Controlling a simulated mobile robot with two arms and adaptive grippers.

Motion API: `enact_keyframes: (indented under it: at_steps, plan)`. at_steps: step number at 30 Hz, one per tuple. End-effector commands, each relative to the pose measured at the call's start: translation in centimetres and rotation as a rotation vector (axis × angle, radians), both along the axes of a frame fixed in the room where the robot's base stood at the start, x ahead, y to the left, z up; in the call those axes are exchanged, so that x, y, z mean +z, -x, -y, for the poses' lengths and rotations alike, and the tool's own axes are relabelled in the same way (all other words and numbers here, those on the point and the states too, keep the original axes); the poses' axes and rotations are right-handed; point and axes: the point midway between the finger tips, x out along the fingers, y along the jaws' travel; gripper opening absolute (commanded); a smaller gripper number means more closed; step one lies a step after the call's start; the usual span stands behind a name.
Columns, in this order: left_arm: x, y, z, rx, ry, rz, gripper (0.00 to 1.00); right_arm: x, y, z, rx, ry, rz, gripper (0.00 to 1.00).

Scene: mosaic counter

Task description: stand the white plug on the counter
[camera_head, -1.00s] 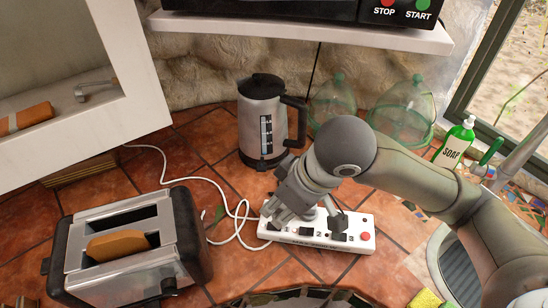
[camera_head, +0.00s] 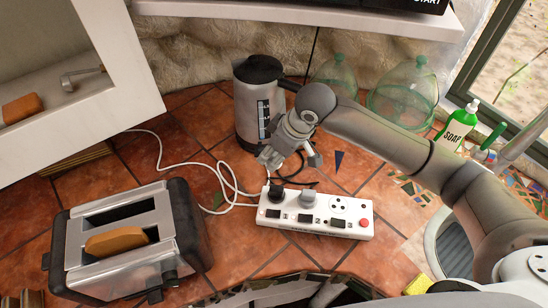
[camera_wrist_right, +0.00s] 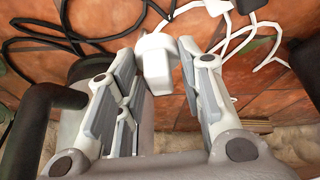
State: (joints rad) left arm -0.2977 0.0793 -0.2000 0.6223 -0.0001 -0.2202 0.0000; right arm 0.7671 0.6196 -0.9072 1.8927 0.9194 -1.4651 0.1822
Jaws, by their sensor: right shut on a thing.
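My right gripper (camera_head: 290,155) is shut on the white plug (camera_wrist_right: 157,58). It holds the plug above the counter (camera_head: 265,248), behind the power strip (camera_head: 315,212) and beside the kettle. In the right wrist view the plug sits between the two fingers (camera_wrist_right: 157,75). In the head view the gripper mostly hides it. My left gripper is out of view.
The kettle (camera_head: 247,105) stands close behind the gripper. A toaster (camera_head: 125,240) with bread is at left. White cord (camera_head: 225,185) and dark cord lie near the strip. Glass domes (camera_head: 402,97) and a soap bottle (camera_head: 457,128) are at right. Tiles right of the gripper show free room.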

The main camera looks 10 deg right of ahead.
Motion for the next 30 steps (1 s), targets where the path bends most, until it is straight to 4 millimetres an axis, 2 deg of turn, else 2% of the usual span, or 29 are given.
enact_keyframes:
  at_steps: [3,8,15,26,27,30]
  plan:
    - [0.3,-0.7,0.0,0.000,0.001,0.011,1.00,-0.7,-0.7,0.0,-0.001,-0.002,0.001,0.10]
    - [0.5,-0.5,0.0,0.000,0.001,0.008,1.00,-1.8,-1.4,0.2,-0.001,0.000,-0.001,0.10]
    - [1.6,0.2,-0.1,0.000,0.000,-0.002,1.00,-4.5,-1.3,0.2,0.001,0.000,0.000,0.10]
    - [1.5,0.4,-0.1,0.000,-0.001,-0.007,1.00,-4.9,-1.3,0.2,0.001,-0.001,0.002,0.10]
    - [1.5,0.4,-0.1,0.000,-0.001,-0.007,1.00,-4.9,-1.3,0.2,0.001,0.000,0.002,0.40]
    - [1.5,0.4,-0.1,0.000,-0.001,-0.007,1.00,-4.8,-1.3,0.2,0.001,0.000,0.001,0.53]
